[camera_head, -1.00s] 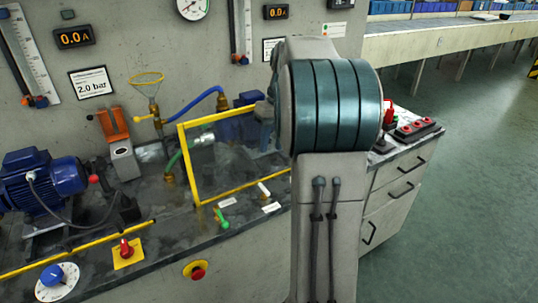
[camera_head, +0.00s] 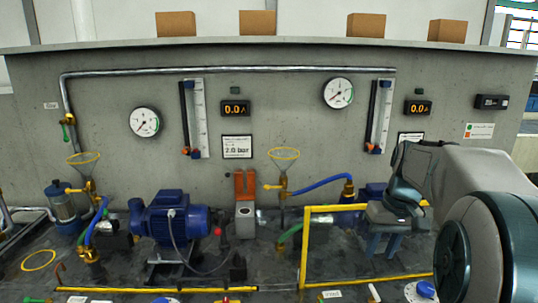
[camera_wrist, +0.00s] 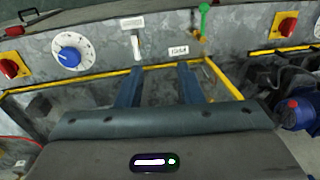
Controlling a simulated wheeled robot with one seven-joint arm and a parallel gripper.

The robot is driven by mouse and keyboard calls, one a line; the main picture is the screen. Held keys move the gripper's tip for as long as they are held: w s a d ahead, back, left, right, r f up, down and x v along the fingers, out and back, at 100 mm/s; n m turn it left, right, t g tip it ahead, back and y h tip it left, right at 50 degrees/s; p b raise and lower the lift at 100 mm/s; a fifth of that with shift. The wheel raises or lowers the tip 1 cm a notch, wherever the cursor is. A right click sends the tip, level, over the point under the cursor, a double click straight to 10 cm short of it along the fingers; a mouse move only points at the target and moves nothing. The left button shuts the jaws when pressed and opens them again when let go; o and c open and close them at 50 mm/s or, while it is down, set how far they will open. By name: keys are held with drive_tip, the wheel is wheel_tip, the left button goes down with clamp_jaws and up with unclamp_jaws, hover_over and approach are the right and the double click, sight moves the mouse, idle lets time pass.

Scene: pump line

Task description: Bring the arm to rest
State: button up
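My gripper (camera_head: 382,252) hangs at the right in the head view, in front of the back wall and beside the yellow frame (camera_head: 305,250). Its two blue fingers point down and stand apart, with nothing between them. In the wrist view my gripper (camera_wrist: 160,72) also shows open and empty, above the bench front. My arm fills the lower right of the head view and hides part of the bench there.
A blue motor pump (camera_head: 172,218), an orange-topped unit (camera_head: 245,190) and yellow rings (camera_head: 284,153) stand left of my gripper. The wrist view shows a blue dial (camera_wrist: 70,56), a red switch (camera_wrist: 287,24), a white valve handle (camera_wrist: 136,45) and a green one (camera_wrist: 203,20).

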drive_tip(key=s+a+t+p, duration=0.1)
drive_tip(key=s+a+p, duration=0.2)
drive_tip(key=s+a, duration=0.2)
drive_tip(key=s+a+t+h+p, duration=0.1)
drive_tip(key=s+a+p, duration=0.1)
drive_tip(key=s+a, duration=0.4)
drive_tip(key=s, duration=0.5)
drive_tip(key=shift+a+p, duration=0.15)
drive_tip(key=shift+p, duration=0.25)
